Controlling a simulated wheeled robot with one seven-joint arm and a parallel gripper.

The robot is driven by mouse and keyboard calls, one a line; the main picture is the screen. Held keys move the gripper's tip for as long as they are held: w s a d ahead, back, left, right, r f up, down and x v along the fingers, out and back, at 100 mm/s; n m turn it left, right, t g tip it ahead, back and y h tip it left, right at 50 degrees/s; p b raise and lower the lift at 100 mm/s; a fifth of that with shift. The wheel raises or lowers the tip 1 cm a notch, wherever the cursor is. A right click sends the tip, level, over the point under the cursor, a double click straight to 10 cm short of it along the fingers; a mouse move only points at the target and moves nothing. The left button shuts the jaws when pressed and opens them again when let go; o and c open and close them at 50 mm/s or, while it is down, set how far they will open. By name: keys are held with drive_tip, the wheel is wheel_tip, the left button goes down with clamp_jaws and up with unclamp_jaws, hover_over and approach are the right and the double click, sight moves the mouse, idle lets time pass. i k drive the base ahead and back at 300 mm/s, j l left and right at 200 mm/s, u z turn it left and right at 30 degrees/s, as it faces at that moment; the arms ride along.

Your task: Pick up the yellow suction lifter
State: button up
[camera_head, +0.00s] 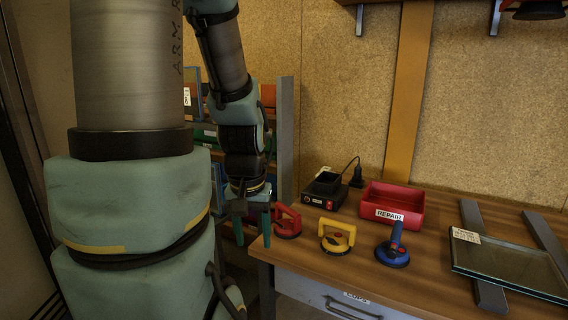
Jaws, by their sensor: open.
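The yellow suction lifter (337,237) stands on the wooden workbench near its front edge, between a red suction lifter (287,221) on its left and a blue suction lifter (394,249) on its right. Its handle arches over a round base. My gripper (253,230) points down at the left end of the bench, left of the red lifter and apart from the yellow one. Its fingers are open, with nothing seen between them.
A red bin labelled REPAIR (410,211) and a black device (322,191) with a cord stand behind the lifters. Glass panes (505,262) lie on grey rails at the right. A grey drawer (330,296) is below the bench top (425,282). A shelf rack (285,150) stands behind my arm.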

sight(343, 247)
drive_tip(key=l+u, duration=0.35)
drive_tip(key=k+l+u, duration=0.2)
drive_tip(key=l+u, duration=0.15)
drive_tip(key=k+l+u, duration=0.15)
drive_tip(key=l+u, duration=0.25)
drive_tip(key=l, duration=0.1)
